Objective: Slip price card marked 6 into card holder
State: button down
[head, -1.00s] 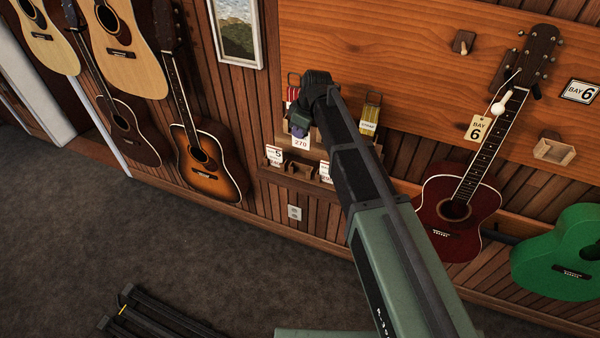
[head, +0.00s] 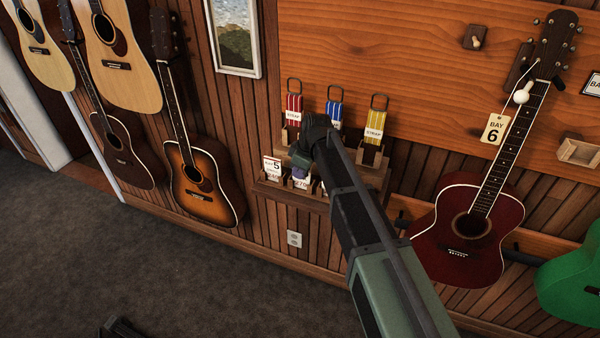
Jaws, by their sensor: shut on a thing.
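My gripper (head: 302,164) is over the small wall rack at centre, seen from behind. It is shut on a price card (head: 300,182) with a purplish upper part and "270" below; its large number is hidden. The card overlaps the rack's lower ledge (head: 262,188) in the picture; I cannot tell whether it touches. A card marked 5 (head: 272,167) stands left of it. A wooden card holder (head: 578,152) is on the orange board at the right, far from my gripper. It looks empty.
Red (head: 293,107), blue (head: 335,113) and yellow straps (head: 375,124) stand in the rack's upper row, close around my gripper. A dark red guitar (head: 470,225) hangs between rack and holder. A green guitar (head: 572,265) hangs below the holder. A peg block (head: 477,37) juts from the board.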

jog(key=c, duration=1.3)
grip_release()
jog(key=shift+f, duration=0.1)
jog(key=shift+o, duration=0.2)
jog(key=p+v, duration=1)
jog(key=v, duration=0.1)
jog(key=shift+p, duration=0.4)
jog(key=shift+a+f, duration=0.1)
